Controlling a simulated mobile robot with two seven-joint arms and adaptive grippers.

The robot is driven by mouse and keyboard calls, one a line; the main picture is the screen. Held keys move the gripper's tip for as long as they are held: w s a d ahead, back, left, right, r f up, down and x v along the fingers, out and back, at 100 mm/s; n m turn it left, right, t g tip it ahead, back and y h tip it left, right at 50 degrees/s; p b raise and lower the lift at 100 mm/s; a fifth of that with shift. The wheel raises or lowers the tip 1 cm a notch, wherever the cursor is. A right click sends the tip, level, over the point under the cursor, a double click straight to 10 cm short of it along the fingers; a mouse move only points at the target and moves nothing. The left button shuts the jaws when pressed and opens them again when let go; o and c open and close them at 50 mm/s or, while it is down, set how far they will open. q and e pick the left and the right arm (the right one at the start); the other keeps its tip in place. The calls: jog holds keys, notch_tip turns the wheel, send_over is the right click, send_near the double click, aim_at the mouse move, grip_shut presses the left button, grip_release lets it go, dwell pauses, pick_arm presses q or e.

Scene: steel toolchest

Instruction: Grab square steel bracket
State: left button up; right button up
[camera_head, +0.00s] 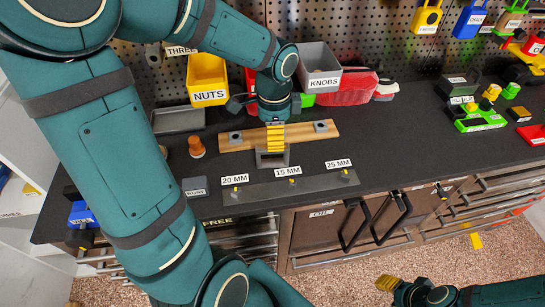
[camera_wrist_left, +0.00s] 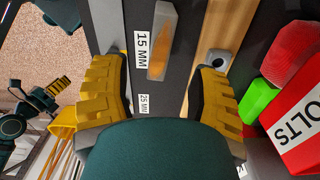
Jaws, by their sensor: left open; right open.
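A square steel bracket (camera_head: 272,160) sits at the front edge of a wooden board (camera_head: 300,131), below my left gripper (camera_head: 275,137). In the left wrist view the bracket (camera_wrist_left: 163,40) shows as a grey block between and beyond the fingertips. The left gripper (camera_wrist_left: 163,70) is open, one yellow finger on each side, with nothing held; whether it touches the bracket cannot be told. Two smaller steel pieces with holes lie on the board, one at its left (camera_head: 236,138) and one at its right (camera_head: 321,126). My right gripper (camera_head: 387,284) is open and empty over the floor at lower right.
A steel strip (camera_head: 262,194) with pegs and 20, 15 and 25 MM labels lies in front of the board.

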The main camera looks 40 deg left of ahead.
pick_arm(q)
jog(key=shift+s+a+f+b, duration=0.1)
jog(key=shift+f+b, duration=0.3)
jog(key=shift+f, duration=1.1)
jog(key=shift+s+f+b, duration=0.1)
jog(key=shift+f+b, duration=0.25)
jog(key=shift+f, duration=1.1)
jog(key=shift+c, duration=0.2)
jog(key=shift+r, duration=0.1)
grip_shut()
